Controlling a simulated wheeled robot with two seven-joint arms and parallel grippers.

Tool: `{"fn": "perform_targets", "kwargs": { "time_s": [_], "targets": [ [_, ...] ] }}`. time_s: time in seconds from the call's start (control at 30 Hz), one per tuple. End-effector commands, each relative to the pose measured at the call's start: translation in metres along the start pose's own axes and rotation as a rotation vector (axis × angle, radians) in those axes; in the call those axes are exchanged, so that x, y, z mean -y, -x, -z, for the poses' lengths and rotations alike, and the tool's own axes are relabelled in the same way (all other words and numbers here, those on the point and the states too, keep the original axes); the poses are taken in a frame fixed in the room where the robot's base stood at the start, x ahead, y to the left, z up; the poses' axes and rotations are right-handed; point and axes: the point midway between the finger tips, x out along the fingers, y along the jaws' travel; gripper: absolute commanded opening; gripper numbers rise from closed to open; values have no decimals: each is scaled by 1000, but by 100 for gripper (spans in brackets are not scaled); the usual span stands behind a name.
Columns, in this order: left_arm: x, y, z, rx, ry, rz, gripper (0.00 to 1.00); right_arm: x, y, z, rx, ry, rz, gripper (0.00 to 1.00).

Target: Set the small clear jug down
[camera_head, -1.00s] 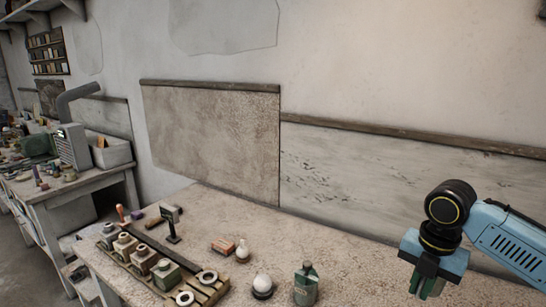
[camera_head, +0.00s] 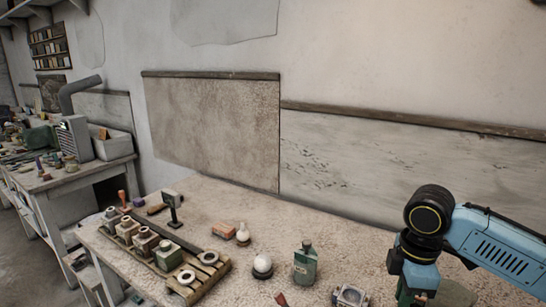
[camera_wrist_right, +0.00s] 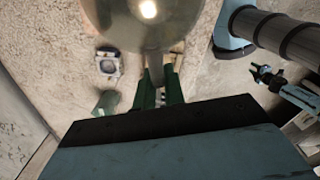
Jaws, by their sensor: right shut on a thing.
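The small clear jug (camera_wrist_right: 140,22) shows as a large, see-through rounded shape at the top of the right wrist view, partly cut off by the edge. My right gripper (camera_wrist_right: 158,88) has its green fingers shut on a narrow part below the round body, seemingly the handle. The tabletop shows blurred behind it. In the head view my right gripper (camera_head: 405,297) is at the bottom right edge, and the jug cannot be made out there. A small dark and green gripper, seemingly my left (camera_wrist_right: 262,76), is at the right of the wrist view; its jaws are too small to judge.
A metal piece with a round opening (camera_head: 348,296) lies left of my right gripper. A green bottle (camera_head: 305,266) and a white sphere on a dark base (camera_head: 262,264) stand farther left. A wooden rack (camera_head: 213,283) holds blocks and rings.

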Motion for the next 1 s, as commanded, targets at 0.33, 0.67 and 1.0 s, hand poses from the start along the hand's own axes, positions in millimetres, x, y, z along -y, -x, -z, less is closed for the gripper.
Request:
{"fn": "perform_targets", "kwargs": {
  "time_s": [0.33,0.67,1.0],
  "targets": [
    [0,-31,-4,2,0,0,36,18,-32,19,15,-579,-2,0],
    [0,-55,-2,-4,0,1,36,35,-58,34,30,-1108,-12,0],
    [0,-64,-2,-6,0,1,36,43,-68,40,36,-1365,-21,0]
  ]
}}
